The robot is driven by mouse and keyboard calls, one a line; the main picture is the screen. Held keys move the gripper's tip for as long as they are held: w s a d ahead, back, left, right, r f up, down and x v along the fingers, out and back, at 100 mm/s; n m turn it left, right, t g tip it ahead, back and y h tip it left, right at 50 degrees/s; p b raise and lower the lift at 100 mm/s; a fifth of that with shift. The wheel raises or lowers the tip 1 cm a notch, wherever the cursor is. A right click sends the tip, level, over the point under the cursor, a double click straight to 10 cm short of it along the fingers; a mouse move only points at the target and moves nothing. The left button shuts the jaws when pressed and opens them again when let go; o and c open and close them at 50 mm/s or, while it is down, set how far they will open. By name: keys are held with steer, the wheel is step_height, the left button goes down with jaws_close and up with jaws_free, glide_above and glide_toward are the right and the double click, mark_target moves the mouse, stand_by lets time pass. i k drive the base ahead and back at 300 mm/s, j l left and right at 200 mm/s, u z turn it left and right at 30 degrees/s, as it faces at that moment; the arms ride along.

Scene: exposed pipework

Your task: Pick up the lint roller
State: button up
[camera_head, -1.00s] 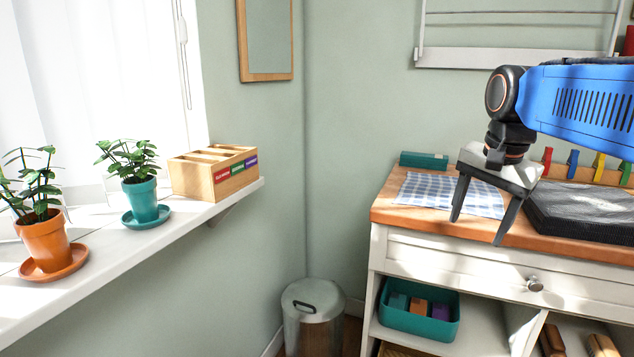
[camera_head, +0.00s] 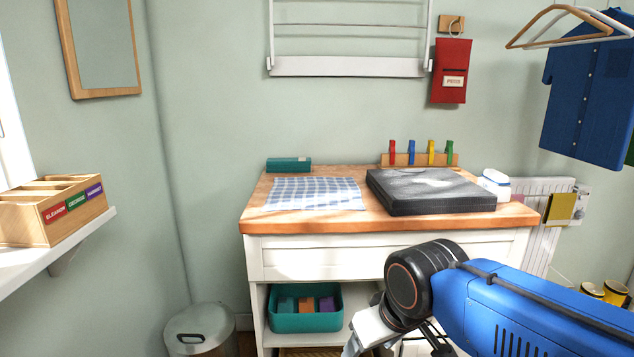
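I cannot make out a lint roller for certain in the head view. A small white object with a blue band (camera_head: 496,184) stands at the right end of the wooden counter (camera_head: 400,222), beside a dark cushion-like slab (camera_head: 430,190) with a pale fuzzy patch. It is too small to identify. My gripper (camera_head: 398,348) is low at the bottom edge, in front of the cabinet and below the counter top. Its fingertips are cut off by the frame, so its opening is hidden. Nothing shows in it.
A checked cloth (camera_head: 315,193) and a teal box (camera_head: 289,164) lie on the counter's left. Coloured pegs (camera_head: 422,155) stand behind the slab. A teal bin (camera_head: 305,318) sits on the shelf below. A lidded bin (camera_head: 198,330) stands left; a blue shirt (camera_head: 588,95) hangs right.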

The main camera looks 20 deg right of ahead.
mark_target(495, 181)
steer(key=z, duration=1.45)
